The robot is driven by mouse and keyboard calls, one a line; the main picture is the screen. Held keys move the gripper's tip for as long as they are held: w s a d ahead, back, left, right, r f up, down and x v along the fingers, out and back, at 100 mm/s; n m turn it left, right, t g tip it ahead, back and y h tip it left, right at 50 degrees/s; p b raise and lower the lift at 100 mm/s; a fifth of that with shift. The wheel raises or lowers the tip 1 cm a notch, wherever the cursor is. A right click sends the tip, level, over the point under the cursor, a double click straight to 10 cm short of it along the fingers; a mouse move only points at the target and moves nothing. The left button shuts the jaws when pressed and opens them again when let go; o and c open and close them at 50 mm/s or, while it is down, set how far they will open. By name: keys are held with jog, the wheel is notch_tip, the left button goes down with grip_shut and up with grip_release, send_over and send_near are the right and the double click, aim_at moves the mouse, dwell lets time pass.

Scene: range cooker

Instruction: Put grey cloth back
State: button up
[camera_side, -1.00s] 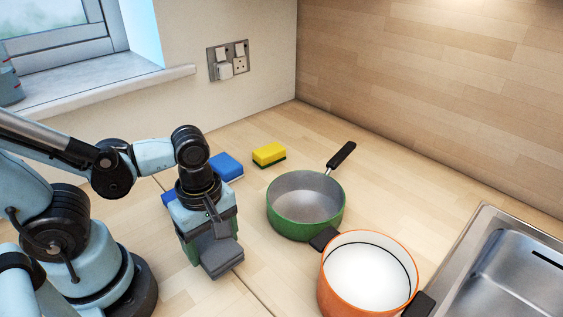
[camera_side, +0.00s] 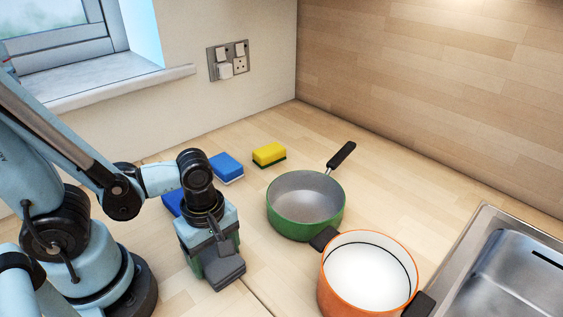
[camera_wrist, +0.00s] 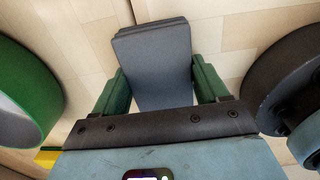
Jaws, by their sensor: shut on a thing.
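The grey cloth (camera_side: 227,276) is a folded, dark grey pad in my gripper (camera_side: 212,264). In the wrist view, the grey cloth (camera_wrist: 158,65) sits between the two green fingers of my gripper (camera_wrist: 160,88), which are shut on it. The cloth juts out past the fingers toward the front in the side view. My gripper points down over the worktop, left of the pans. I cannot tell whether the cloth touches the worktop.
A green pan (camera_side: 306,198) and an orange pan (camera_side: 368,275) stand to the right, before a steel sink (camera_side: 520,275). A yellow sponge (camera_side: 269,154) and a blue sponge (camera_side: 227,167) lie behind. Another blue item (camera_side: 172,203) is partly hidden by my arm. The worktop (camera_side: 265,245) between gripper and pans is clear.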

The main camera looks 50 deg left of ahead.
aim_at(215, 255)
jog(key=o, duration=0.9)
jog(key=shift+o, duration=0.2)
jog(key=shift+r, duration=6.05)
jog(key=w+a+m+t, duration=0.2)
jog(key=w+m, duration=0.3)
jog(key=m, duration=0.4)
jog(key=w+a+r+m+t, duration=0.1)
jog(key=w+a+m+t, duration=0.2)
jog(key=m, duration=0.6)
jog(key=shift+w+a+t, duration=0.25)
jog(key=shift+w+t, duration=0.85)
jog(key=shift+w, duration=0.15)
